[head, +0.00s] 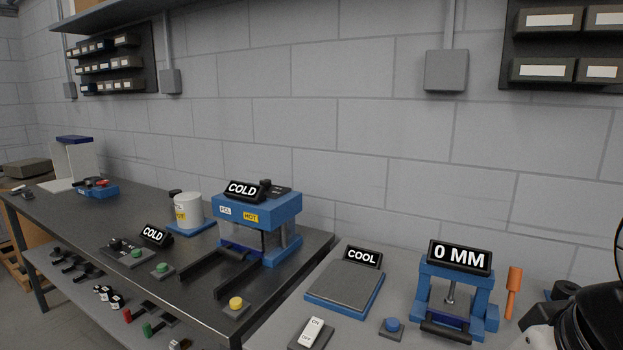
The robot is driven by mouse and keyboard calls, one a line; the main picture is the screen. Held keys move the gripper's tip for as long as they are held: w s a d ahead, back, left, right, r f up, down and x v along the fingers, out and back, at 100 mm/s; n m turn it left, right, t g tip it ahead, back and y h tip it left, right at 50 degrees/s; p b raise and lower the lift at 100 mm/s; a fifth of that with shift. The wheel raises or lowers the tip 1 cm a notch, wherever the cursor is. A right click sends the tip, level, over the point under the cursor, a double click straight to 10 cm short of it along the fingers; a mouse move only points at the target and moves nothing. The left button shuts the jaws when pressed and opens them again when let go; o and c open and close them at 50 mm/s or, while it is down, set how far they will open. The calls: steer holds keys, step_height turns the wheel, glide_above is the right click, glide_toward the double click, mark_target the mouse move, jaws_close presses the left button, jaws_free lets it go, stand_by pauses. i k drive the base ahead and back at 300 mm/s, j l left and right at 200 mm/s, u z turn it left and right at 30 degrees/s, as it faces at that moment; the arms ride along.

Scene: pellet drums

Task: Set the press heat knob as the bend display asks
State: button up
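The bend display (460,257) reads "0 MM" and sits on top of a blue bending frame (484,308) on the right bench. The blue press (284,214) stands on the dark bench with a "COLD" display (242,190) on top. A second "COLD" display (155,235) stands left of the press, behind a small control panel. A dark knob (116,244) shows on that panel; it may be the press heat knob, but its setting is too small to read. My gripper is not in view; only part of my arm shows at the lower right.
A "COOL" display (362,257) stands behind a grey plate with a blue edge (343,288). An ON/OFF switch (312,333), blue button (391,325) and yellow button (236,303) lie along the front. A white drum (188,211) stands left of the press. An orange-handled tool (514,280) is upright at right.

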mark_target(267, 183)
steer(key=i+j+z, duration=0.15)
steer(key=j+z, duration=0.3)
steer(key=j, duration=0.15)
steer(key=j+z, duration=0.45)
steer(key=j, duration=0.15)
steer(key=j+z, duration=0.15)
steer(key=j, duration=0.8)
steer(key=j+z, duration=0.15)
steer(key=j, duration=0.8)
steer(key=k+j+z, duration=0.15)
steer(key=j, duration=0.8)
